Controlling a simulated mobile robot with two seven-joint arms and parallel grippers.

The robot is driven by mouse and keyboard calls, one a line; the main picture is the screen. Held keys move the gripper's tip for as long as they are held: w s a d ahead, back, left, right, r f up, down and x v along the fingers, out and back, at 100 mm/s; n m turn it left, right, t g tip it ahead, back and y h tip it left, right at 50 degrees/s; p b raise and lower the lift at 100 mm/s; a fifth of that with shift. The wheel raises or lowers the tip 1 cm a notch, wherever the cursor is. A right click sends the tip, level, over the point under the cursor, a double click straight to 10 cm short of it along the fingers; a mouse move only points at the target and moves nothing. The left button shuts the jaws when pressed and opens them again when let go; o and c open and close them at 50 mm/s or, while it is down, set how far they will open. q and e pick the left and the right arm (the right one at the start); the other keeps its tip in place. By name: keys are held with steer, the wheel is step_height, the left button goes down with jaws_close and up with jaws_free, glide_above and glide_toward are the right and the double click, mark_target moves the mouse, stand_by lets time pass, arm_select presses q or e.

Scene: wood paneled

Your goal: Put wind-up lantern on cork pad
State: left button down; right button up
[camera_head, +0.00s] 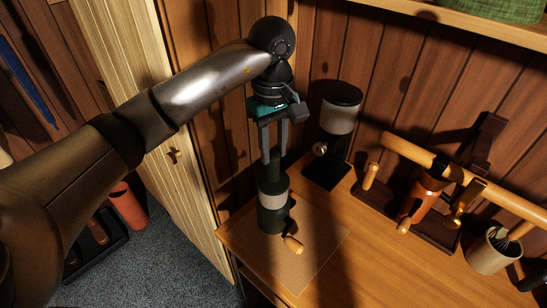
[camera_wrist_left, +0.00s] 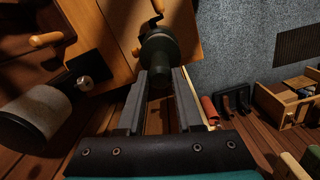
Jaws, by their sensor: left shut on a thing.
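The wind-up lantern (camera_head: 273,207) is a dark green cylinder with a pale band and a side crank ending in a wooden knob. It stands upright over the back-left part of the cork pad (camera_head: 314,250), a thin tan sheet on the wooden counter. I cannot tell whether its base touches the pad. My left gripper (camera_head: 272,158) points down from above and is shut on the lantern's narrow top. In the left wrist view the lantern (camera_wrist_left: 159,52) sits between the fingertips (camera_wrist_left: 160,76). My right gripper is not in view.
A black device with a pale cylinder (camera_head: 341,118) stands close behind the pad. A dark wooden rack (camera_head: 434,232) with a long rod is to the right, beside a pale cup (camera_head: 492,252). A shelf (camera_head: 480,20) hangs above. The counter's left edge is near the lantern.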

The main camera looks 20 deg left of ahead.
arm_select(q)
step_height(320, 180, down, 3)
stand_by(0.3)
steer(key=shift+f, duration=0.15)
steer(key=c, duration=0.6)
jaws_free()
steer(key=shift+o, duration=0.2)
steer(key=shift+r, duration=0.25)
step_height(320, 180, up, 12)
steer(key=shift+f, duration=0.2)
